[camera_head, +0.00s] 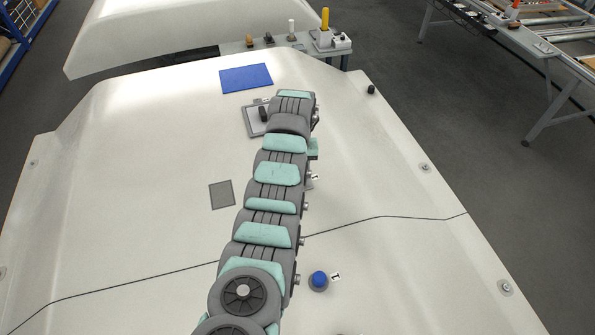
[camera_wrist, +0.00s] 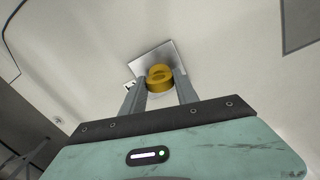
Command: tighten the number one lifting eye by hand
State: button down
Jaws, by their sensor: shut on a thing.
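A yellow ring-shaped part (camera_wrist: 160,74), which I take for the lifting eye, stands in front of a square metal plate (camera_wrist: 146,58) on the pale surface in the wrist view. My gripper (camera_wrist: 161,88) has one finger on each side of it and is shut on it. A small marked label (camera_wrist: 130,86) lies beside the left finger; its number is too small to read. In the head view my arm hides the eye and the fingers; a teal piece, probably my gripper's body (camera_head: 314,149), shows at the arm's right edge.
A blue cap (camera_head: 319,279) with a label (camera_head: 336,277) stands right of the arm. A grey square (camera_head: 222,194), a blue mat (camera_head: 246,78) and a grey tray (camera_head: 252,121) lie on the pale housing. A dark seam (camera_head: 390,217) crosses it. A tool bench (camera_head: 318,44) stands behind.

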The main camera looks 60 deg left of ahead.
jog(key=m, duration=0.4)
jog(key=shift+r+m+b, duration=0.1)
jog(key=shift+m+b, duration=0.25)
jog(key=shift+m, duration=0.05)
dwell(0.4)
jog(key=c, duration=0.9)
grip_release()
notch_tip(320, 180, up, 11)
jog(key=shift+f, duration=0.15)
